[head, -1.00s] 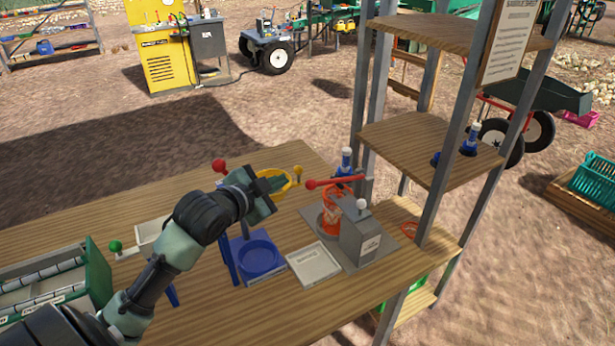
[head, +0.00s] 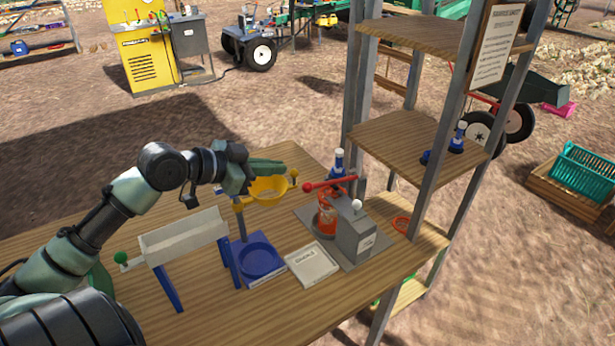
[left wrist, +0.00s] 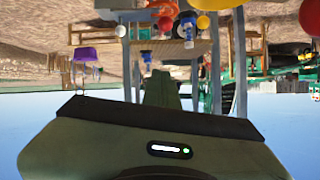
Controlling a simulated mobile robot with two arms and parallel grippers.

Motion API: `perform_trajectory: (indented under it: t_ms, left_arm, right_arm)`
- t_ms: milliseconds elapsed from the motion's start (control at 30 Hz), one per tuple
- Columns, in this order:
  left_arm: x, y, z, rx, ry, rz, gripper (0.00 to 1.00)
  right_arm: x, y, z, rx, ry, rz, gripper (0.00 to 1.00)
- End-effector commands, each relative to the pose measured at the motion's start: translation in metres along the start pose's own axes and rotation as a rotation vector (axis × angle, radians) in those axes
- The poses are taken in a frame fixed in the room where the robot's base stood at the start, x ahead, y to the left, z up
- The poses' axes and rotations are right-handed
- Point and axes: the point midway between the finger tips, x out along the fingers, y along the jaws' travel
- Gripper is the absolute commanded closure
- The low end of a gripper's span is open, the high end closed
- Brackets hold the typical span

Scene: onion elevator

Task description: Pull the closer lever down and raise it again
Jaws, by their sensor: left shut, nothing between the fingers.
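My left gripper (head: 268,166) is shut and empty, its green fingers pointing right over the yellow bowl (head: 262,188) above the table. It shows from behind in the left wrist view (left wrist: 160,90). A lever with a yellow knob (head: 293,173) stands at the bowl's right, just beyond the fingertips. A red lever (head: 330,183) with a round red end crosses over the red cylinder (head: 326,216) of a grey device. A white knob (head: 356,205) tops that device's grey box. I cannot tell which lever is meant.
A blue stand (head: 257,258) and a white tray (head: 312,262) sit on the wooden table (head: 230,318). A metal-post shelf (head: 410,140) rises at the right. The table's front is mostly clear.

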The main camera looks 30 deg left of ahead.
Motion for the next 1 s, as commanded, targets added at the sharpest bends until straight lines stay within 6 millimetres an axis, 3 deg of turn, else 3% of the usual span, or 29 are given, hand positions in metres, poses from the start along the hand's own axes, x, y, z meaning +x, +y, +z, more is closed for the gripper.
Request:
perform_trajectory:
  t_ms: [167,633,800,1000]
  left_arm:
    - [0.018,0.000,-0.002,-0.001,0.001,0.001,1.00]
    - [0.098,0.000,-0.004,-0.003,0.004,0.000,1.00]
    - [0.103,0.001,0.023,-0.004,-0.003,0.001,1.00]
    - [0.107,0.001,0.037,-0.002,-0.002,0.001,1.00]
  right_arm:
    - [-0.005,0.000,-0.003,0.000,0.004,0.000,0.65]
    - [-0.028,0.000,-0.007,-0.001,0.006,0.000,0.65]
    - [-0.033,0.000,-0.007,-0.001,0.006,-0.001,0.65]
    - [-0.036,-0.001,-0.007,-0.001,0.006,-0.002,0.65]
